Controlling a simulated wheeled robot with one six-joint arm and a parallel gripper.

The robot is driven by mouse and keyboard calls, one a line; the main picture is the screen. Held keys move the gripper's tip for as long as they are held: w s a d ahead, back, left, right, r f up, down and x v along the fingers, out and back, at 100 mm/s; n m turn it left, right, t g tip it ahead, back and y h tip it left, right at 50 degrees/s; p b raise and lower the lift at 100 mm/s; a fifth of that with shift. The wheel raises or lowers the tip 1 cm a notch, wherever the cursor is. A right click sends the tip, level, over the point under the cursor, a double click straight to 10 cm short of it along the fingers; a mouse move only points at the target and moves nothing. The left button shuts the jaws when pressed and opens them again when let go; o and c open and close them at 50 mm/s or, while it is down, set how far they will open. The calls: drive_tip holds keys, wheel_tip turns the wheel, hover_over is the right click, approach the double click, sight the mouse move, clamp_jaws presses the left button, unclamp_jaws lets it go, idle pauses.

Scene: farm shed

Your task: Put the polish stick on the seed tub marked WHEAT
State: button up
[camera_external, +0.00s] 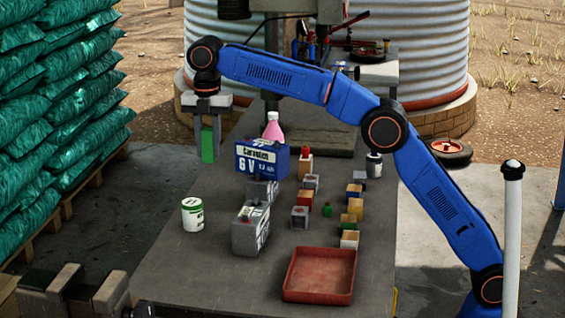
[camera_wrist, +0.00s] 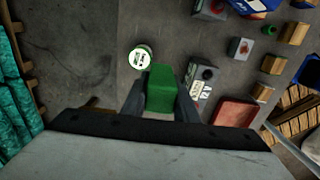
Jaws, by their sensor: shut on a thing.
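My gripper (camera_external: 207,128) is shut on a green upright block (camera_external: 208,147), which appears to be the polish stick. It hangs at the back left, around the left edge of the workbench. The block also shows between the fingers in the wrist view (camera_wrist: 160,88). A white round tub (camera_external: 192,217) with a green band stands on the bench's left side, nearer the camera than the gripper and apart from it. It also shows just left of the block in the wrist view (camera_wrist: 140,58). Its marking is too small to read, so I cannot tell if it says WHEAT.
A blue 6 V battery (camera_external: 262,160) and grey batteries (camera_external: 250,230) stand right of the tub. A pink bottle (camera_external: 273,128) is behind them. Several small blocks stand further right. A red tray (camera_external: 320,276) lies at the front. Bench around the tub is clear.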

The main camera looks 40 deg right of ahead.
sight(192, 202)
drive_tip(key=shift+w+a+f, duration=0.85)
drive_tip(key=shift+w+a, duration=0.55)
drive_tip(key=shift+a, duration=0.9)
drive_tip(key=shift+f, duration=5)
drive_tip(key=o, duration=1.1)
drive_tip(key=shift+f, duration=0.15)
drive_tip(key=shift+o, duration=0.2)
wheel_tip(192, 202, up, 8)
